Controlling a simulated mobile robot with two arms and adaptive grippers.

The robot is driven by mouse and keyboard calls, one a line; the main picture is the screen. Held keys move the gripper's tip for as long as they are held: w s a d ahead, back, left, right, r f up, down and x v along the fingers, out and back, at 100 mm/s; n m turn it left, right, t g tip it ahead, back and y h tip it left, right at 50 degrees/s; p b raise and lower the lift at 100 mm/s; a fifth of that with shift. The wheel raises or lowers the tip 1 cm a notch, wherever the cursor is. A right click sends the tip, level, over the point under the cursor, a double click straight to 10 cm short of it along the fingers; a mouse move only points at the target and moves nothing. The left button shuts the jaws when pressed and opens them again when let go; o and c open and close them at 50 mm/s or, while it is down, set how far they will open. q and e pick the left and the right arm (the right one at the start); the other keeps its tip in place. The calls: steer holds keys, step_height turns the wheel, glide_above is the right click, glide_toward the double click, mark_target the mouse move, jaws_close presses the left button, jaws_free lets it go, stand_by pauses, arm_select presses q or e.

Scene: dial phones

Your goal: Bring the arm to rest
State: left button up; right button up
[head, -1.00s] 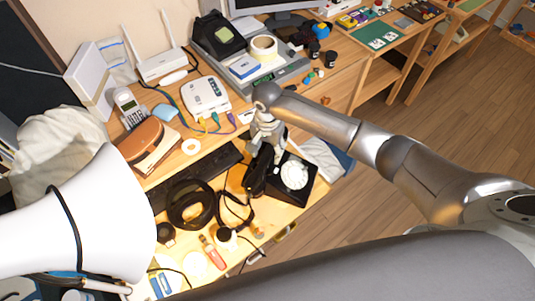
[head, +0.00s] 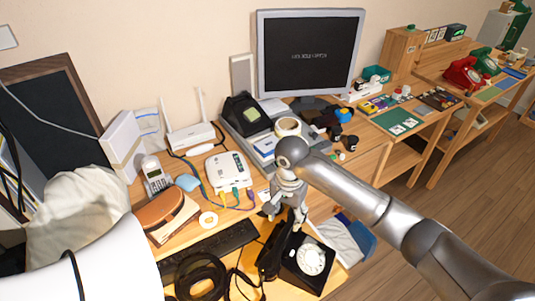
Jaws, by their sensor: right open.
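My right arm comes in from the lower right. Its gripper (head: 286,213) points down over the desk and is open, just above and behind the black dial phone (head: 309,262). The phone has a white dial and sits at the desk's front, with its dark handset (head: 273,252) along its left side. I cannot tell whether the fingers touch anything. My left gripper is not in view.
A keyboard (head: 210,246) and headphones (head: 201,280) lie left of the phone. A white router box (head: 228,171) with cables stands behind. A monitor (head: 310,52) stands at the back. Red (head: 462,75) and green (head: 485,62) phones sit on the far right table.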

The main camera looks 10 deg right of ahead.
steer(key=s+a+f+n, duration=0.1)
steer(key=s+a+f+n+y, duration=0.1)
steer(key=s, duration=0.1)
steer(key=s+a+f+n, duration=0.1)
steer(key=s+a, duration=0.1)
steer(key=shift+s+f, duration=0.1)
steer(key=shift+f, duration=0.2)
steer(key=s+a+f+n+t+y, duration=0.2)
steer(key=s+n, duration=0.1)
steer(key=s, duration=0.3)
steer(key=s+d+r+n+t+h, duration=0.1)
steer(key=s+d+n+t+h, duration=0.2)
steer(key=s+d, duration=0.9)
step_height(320, 180, down, 25)
steer(key=s+n+g, duration=0.1)
steer(key=s+g, duration=0.2)
steer(key=s+d+f+g, duration=0.1)
steer(key=s+d+f, duration=0.1)
steer(key=s+f, duration=1.5)
steer(key=shift+d, duration=0.3)
